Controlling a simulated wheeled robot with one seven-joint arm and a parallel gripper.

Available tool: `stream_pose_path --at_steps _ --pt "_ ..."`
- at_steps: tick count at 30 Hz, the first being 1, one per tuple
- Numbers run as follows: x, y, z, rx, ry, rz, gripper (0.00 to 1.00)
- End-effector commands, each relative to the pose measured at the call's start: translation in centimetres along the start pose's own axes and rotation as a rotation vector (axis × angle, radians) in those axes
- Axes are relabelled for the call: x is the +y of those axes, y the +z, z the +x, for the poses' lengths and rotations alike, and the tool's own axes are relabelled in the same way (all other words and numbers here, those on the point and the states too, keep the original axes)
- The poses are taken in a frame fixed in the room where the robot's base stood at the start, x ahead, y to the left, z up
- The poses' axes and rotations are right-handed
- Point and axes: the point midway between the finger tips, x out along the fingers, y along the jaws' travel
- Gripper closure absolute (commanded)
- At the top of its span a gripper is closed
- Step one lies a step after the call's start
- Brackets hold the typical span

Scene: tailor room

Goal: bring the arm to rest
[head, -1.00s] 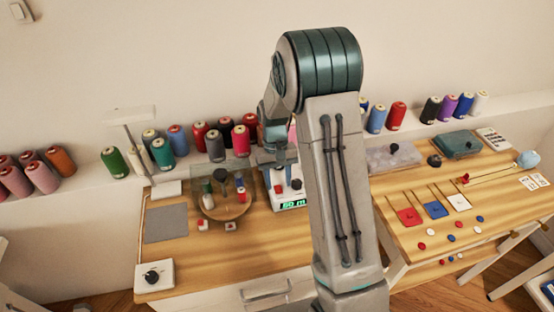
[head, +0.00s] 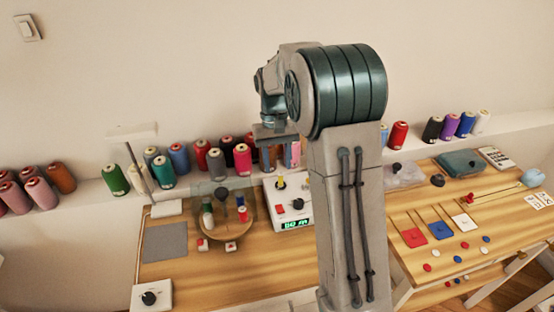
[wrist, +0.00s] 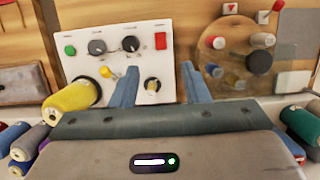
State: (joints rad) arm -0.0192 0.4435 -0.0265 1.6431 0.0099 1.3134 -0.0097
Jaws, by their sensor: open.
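My gripper (wrist: 160,84) is open and empty, with its two blue-grey fingers apart in the wrist view. In the head view, my gripper (head: 275,134) is raised above the back of the left table, in front of the spool shelf; its fingertips are hard to make out there. A white control box (head: 284,213) with a lit green readout, knobs and a red switch stands below it. The box also shows beyond the fingers in the wrist view (wrist: 118,66), apart from them as far as I can tell.
A round wooden board (head: 235,233) under a clear cover holds small spools, left of the box. Thread spools line the wall shelf (head: 90,195). A thin-necked lamp (head: 132,133) stands at left. The right table (head: 410,205) carries coloured squares and buttons. Air above the tables is clear.

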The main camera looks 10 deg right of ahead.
Motion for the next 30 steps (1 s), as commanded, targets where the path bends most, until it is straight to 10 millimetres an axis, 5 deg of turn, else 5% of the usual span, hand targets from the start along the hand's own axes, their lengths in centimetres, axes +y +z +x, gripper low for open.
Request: stream_pose_path --at_steps 8,11,21,30 --pt "0.0 0.1 -0.1 0.002 0.0 0.0 0.58" --pt "0.0 1.6 -0.9 0.031 -0.001 0.0 0.58" --pt "0.0 10.4 -3.5 0.209 -0.006 -0.004 0.58" --pt "-0.1 18.3 -2.7 0.372 -0.005 -0.007 0.58"
